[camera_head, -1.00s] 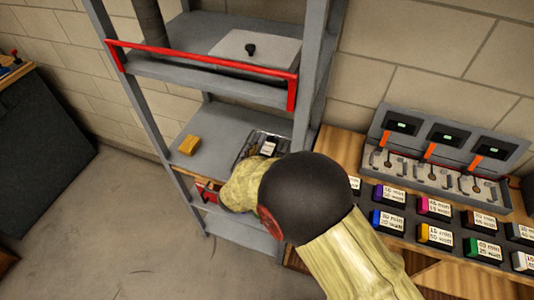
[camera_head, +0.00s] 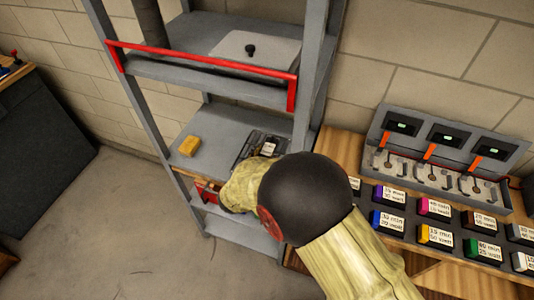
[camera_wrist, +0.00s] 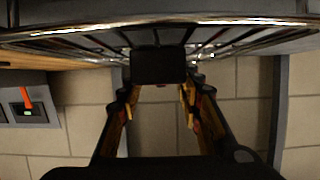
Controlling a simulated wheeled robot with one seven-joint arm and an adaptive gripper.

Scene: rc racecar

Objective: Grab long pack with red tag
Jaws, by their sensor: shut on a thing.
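In the wrist view my gripper (camera_wrist: 159,92) has its two fingers on either side of a dark block-shaped pack (camera_wrist: 158,65), shut on it. The pack is seen end-on, and no tag shows on that face. A wire rack (camera_wrist: 80,30) runs close behind it. In the head view my arm hides the gripper. A black pack with a white label (camera_head: 269,148) shows just past the arm, over the dark wire tray (camera_head: 247,146) on the middle shelf. I cannot make out a red tag on it.
A red bar (camera_head: 200,60) fronts the upper shelf, above the arm. On the right, the wooden bench holds chargers (camera_head: 440,150) and several colour-tagged packs (camera_head: 435,208). Floor at left is clear.

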